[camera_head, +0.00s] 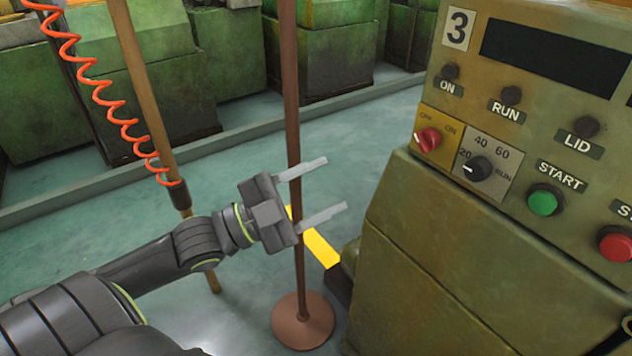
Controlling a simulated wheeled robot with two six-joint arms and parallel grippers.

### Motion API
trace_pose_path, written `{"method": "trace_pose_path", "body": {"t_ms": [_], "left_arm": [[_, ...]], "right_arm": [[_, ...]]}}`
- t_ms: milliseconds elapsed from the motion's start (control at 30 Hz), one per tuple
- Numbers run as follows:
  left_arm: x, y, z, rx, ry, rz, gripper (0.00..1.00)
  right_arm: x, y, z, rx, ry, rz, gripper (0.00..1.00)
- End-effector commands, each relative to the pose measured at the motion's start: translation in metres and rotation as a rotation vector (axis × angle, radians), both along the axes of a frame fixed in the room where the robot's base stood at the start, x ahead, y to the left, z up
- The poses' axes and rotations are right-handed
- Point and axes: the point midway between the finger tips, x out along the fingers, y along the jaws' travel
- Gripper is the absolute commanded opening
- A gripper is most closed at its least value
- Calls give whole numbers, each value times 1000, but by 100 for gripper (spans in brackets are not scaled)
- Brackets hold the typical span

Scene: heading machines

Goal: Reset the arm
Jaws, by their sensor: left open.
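My left arm comes in from the lower left, and its gripper (330,188) is open, with two pale parallel fingers set apart. They point right toward the machine panel, and nothing shows between them. The gripper is in front of a thin brown pole in the picture and hides part of it. The fingertips are apart from the machine (400,235). My right gripper is not in view.
The machine's panel carries a red switch (428,140), a dial (478,169), a green START button (544,200) and a red button (616,244). The brown pole (291,90) stands on a round base (303,321). An orange coiled hose (103,95) hangs at left by a wooden pole (147,95).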

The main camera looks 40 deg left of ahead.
Motion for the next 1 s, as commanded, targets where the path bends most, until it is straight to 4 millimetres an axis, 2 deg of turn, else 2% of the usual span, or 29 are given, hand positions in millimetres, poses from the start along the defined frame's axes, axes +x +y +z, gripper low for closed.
{"method": "trace_pose_path", "body": {"t_ms": [633, 733, 867, 967, 1000], "left_arm": [[-3, 2, -1, 1, 0, -1, 55], [2, 6, -5, -3, 11, 14, 55], [26, 32, -28, -20, 72, 99, 55], [52, 68, -67, -45, 165, 214, 55], [61, 84, -86, -56, 210, 263, 55]], "right_arm": [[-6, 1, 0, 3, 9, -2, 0], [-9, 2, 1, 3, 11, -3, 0], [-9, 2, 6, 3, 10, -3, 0], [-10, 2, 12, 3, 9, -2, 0], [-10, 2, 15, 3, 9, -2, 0]]}}
